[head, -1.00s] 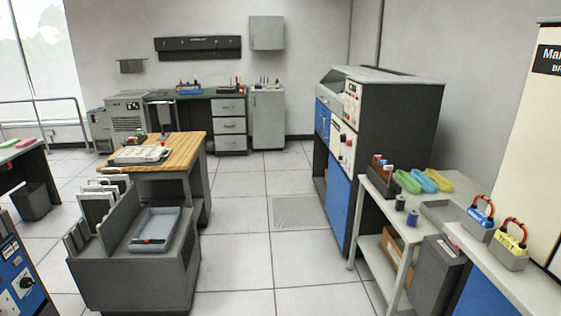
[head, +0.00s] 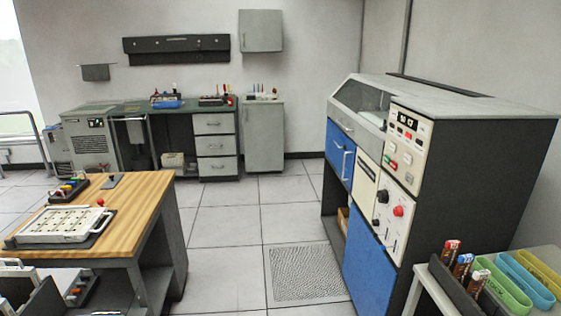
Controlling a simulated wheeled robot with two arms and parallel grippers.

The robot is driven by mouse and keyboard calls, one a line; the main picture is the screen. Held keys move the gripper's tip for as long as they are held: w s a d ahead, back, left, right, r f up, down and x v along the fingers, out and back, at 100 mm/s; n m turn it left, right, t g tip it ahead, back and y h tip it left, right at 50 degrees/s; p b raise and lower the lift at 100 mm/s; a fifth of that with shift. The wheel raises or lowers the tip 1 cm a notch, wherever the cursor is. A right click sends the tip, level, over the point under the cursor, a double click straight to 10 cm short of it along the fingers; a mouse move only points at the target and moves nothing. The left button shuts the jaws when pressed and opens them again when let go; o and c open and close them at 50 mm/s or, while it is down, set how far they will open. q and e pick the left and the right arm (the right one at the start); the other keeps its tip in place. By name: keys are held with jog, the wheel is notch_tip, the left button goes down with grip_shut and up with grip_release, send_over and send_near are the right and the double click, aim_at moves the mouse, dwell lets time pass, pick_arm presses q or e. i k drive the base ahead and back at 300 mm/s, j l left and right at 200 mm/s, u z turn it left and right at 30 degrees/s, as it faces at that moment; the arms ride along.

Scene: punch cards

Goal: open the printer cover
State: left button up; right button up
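A tall machine with blue doors and a dark side (head: 470,200), which looks like the printer, stands at the right. Its sloped grey cover (head: 350,97) with a see-through part is at the top left of the machine and looks shut. A pale handle bar shows on the front edge below it. A control panel (head: 403,150) with a small display, buttons and a red knob is on its front. Neither of my grippers is in view.
A wooden-topped table (head: 140,205) with a white board stands at the left. A side table with colored trays (head: 525,275) stands at the lower right. A grey desk and cabinet (head: 263,135) line the back wall. The tiled floor between is clear, with a grate (head: 305,272).

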aim_at(359, 90)
jog(key=i, duration=1.7)
jog(key=i+j, duration=0.1)
jog(key=i, duration=1.65)
jog(key=l+z, duration=0.05)
jog(key=l, duration=0.05)
